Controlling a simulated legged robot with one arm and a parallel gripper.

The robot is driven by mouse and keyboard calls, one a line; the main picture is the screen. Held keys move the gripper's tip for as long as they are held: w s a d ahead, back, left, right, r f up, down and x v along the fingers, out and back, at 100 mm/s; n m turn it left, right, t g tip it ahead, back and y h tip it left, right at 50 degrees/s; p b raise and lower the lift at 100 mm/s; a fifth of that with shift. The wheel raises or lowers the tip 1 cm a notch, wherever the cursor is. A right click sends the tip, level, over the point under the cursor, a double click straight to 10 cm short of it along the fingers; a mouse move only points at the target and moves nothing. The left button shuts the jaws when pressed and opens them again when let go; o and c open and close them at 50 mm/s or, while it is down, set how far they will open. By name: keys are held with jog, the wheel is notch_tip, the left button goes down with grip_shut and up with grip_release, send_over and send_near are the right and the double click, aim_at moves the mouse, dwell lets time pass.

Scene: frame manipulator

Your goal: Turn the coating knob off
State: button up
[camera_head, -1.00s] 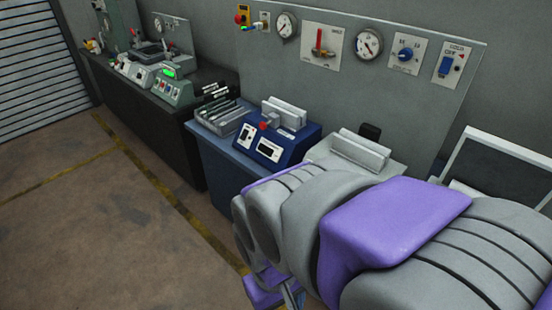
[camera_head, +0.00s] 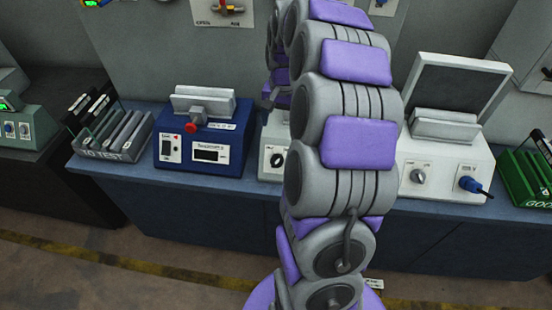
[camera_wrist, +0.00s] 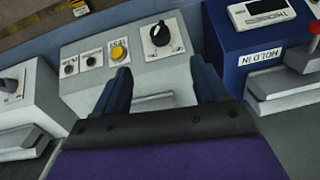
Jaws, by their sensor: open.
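A black knob (camera_wrist: 160,33) with a white pointer mark is on a white box (camera_wrist: 140,75) in the wrist view. It also shows in the head view (camera_head: 277,158), partly beside my arm. I cannot read a coating label on it. My gripper (camera_wrist: 160,64) is open and empty. Its two dark fingers are spread in front of the white box, with the knob beyond and between the tips, apart from them. A second white box on the right has a grey knob (camera_head: 418,176). In the head view my arm hides the gripper and part of the first box.
A yellow button (camera_wrist: 118,51) and small switches sit beside the black knob. A blue tester (camera_head: 205,150) with a red-ended lever stands to the left in the head view. A rack (camera_head: 115,135) and a green rack (camera_head: 528,180) flank the bench (camera_head: 220,205). Floor is clear in front.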

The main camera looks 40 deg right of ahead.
jog(key=d, duration=0.1)
jog(key=b, duration=0.2)
send_over(276, 161)
notch_tip(276, 161, down, 8)
jog(key=shift+d+f, duration=0.1)
jog(key=shift+f, duration=0.15)
jog(key=f, duration=0.5)
jog(key=d+f+b, duration=0.1)
jog(key=f, duration=0.1)
jog(key=shift+w+d+f, duration=0.1)
jog(key=shift+w+f, duration=0.1)
jog(key=shift+f, duration=0.5)
jog(key=shift+w+a+f, duration=0.1)
jog(key=shift+a+f, duration=0.2)
jog(key=shift+a, duration=0.25)
jog(key=shift+d, duration=0.1)
